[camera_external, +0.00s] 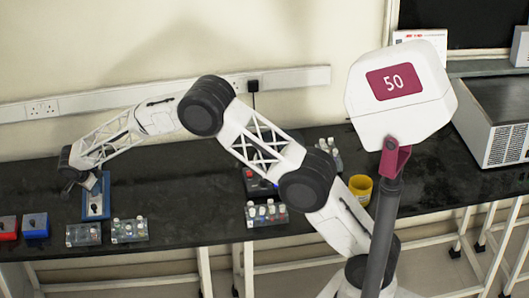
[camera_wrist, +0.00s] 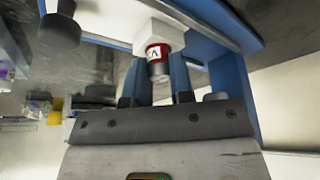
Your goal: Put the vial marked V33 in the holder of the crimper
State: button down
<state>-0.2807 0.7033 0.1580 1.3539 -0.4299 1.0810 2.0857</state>
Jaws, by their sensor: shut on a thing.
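My gripper (camera_wrist: 160,82) is shut on a small vial (camera_wrist: 158,57) with a red band, a white label and a greyish end. Part of a mark starting with V shows on the label; the full number cannot be read. The far end of the vial meets a white block (camera_wrist: 160,34) within a blue-framed device (camera_wrist: 228,60), which looks like the crimper. I cannot tell whether the vial is seated in it or just touching. In the external view my gripper (camera_external: 91,187) is at the blue device (camera_external: 97,207), and the vial is hidden there.
A red box (camera_external: 8,228) and a blue box (camera_external: 36,226) stand to the left of the blue device. Vial racks (camera_external: 84,236) (camera_external: 130,231) stand in front and to its right. Another rack (camera_external: 266,216) and a yellow pot (camera_external: 360,188) are farther right.

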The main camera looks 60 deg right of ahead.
jog(key=c, duration=1)
grip_release()
jog(key=v, duration=1.2)
jog(key=shift+r, duration=0.1)
